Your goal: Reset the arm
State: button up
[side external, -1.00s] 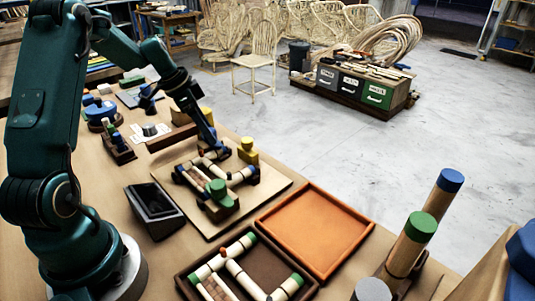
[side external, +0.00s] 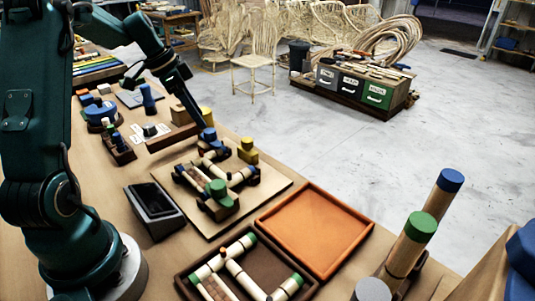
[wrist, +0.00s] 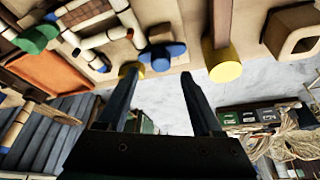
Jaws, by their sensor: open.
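My gripper (side external: 200,122) hangs in the air above the back of the wooden jig board (side external: 268,190). Its two fingers are apart and empty in the wrist view (wrist: 160,78). On the board a rattan assembly (side external: 238,178) lies among holding blocks: a blue-topped one (side external: 208,135) just below my fingertips, a yellow one (side external: 248,152) at the right, and a green one (side external: 218,190) in front. The wrist view shows the assembly (wrist: 90,38), the blue block (wrist: 160,55) and the yellow block (wrist: 222,62) beyond the fingers.
An empty orange tray (side external: 318,232) and a dark tray of rattan pieces (side external: 262,250) stand in front. A black bin (side external: 153,207) sits left of the board. Tall capped cylinders (side external: 412,245) stand at right. Blue parts (side external: 100,112) and small stands line the far left of the bench.

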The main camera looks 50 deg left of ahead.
jog(key=s+d+r+m+t, duration=0.1)
jog(key=d+r+m, duration=0.1)
jog(key=d+r, duration=0.45)
jog(key=s+d+r+m, duration=0.1)
jog(key=d+r, duration=0.2)
jog(key=d, duration=0.7)
jog(key=s+d+f+n+y, duration=0.1)
jog(key=s+d+f+n, duration=0.1)
jog(key=s+n, duration=0.2)
jog(key=s+d+f+n, duration=0.2)
jog(key=s+d+n, duration=0.1)
jog(key=s, duration=0.6)
jog(key=shift+s+f+n+t+y, duration=0.25)
jog(key=shift+f+n+t+y, duration=0.05)
jog(key=shift+f+n+y, duration=0.1)
